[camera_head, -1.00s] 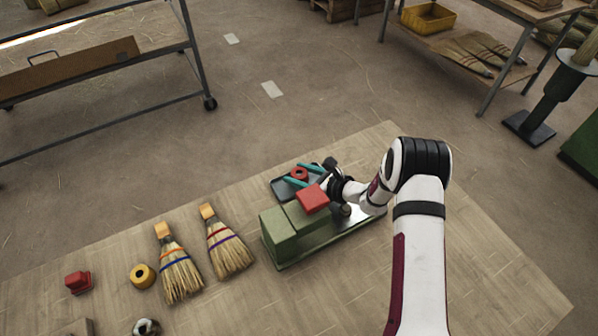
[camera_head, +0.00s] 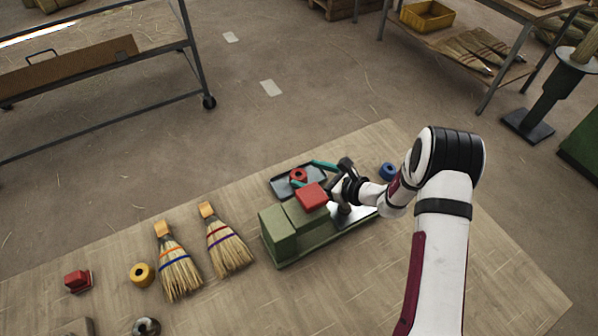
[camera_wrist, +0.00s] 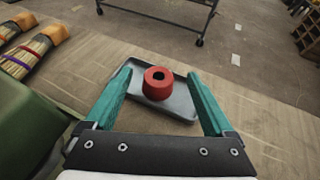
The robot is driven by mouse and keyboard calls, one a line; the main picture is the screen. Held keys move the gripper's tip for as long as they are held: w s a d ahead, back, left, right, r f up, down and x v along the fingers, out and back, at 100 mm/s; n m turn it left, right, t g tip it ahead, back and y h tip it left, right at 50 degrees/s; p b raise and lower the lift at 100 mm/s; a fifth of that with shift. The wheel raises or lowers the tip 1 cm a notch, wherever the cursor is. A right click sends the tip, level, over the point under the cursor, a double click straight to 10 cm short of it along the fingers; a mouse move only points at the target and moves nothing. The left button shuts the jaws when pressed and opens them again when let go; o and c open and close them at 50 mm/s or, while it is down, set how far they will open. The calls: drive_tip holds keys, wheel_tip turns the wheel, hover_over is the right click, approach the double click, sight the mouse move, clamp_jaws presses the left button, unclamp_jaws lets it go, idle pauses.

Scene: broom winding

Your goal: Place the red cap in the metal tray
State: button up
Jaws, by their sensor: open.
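The red cap (camera_head: 298,174) is a short red cylinder with a dark hole in its top. It sits upright in the dark grey metal tray (camera_head: 283,189), inside its rim; the wrist view shows the cap (camera_wrist: 158,83) and the tray (camera_wrist: 181,108) too. My gripper (camera_head: 302,172) is open, its teal fingers spread to either side of the cap with gaps on both sides. In the wrist view my gripper (camera_wrist: 160,73) is empty. How high the fingertips are above the tray is hard to tell.
A green machine (camera_head: 277,233) with a red block (camera_head: 312,195) on it stands in front of the tray. Two brooms (camera_head: 228,250), a yellow cap (camera_head: 142,275) and a red block (camera_head: 78,281) lie left. A blue cap (camera_head: 388,171) is right of my wrist.

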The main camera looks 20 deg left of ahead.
drive_tip(key=v, duration=0.7)
drive_tip(key=shift+s+d+r, duration=0.15)
drive_tip(key=shift+d, duration=0.15)
drive_tip(key=shift+r, duration=0.15)
wheel_tip(320, 180, up, 9)
drive_tip(key=w+n, duration=0.1)
drive_tip(key=n, duration=0.3)
drive_tip(key=s+r+n+g+h, duration=0.1)
drive_tip(key=s+r+n+g, duration=0.2)
drive_tip(key=s+r+n, duration=0.5)
drive_tip(key=s+d+n+g+h, duration=0.1)
drive_tip(key=s+d+h, duration=0.3)
drive_tip(key=s, duration=0.7)
drive_tip(key=s+d+f+n+g+h, duration=0.1)
drive_tip(key=s+d+n+h, duration=0.2)
drive_tip(key=s+d, duration=0.3)
drive_tip(key=s+h, duration=0.1)
drive_tip(key=s, duration=0.4)
drive_tip(key=shift+s+d+f+n+g+h, duration=0.2)
drive_tip(key=shift+s+f+n+g+h, duration=0.1)
drive_tip(key=shift+s+n+h, duration=0.1)
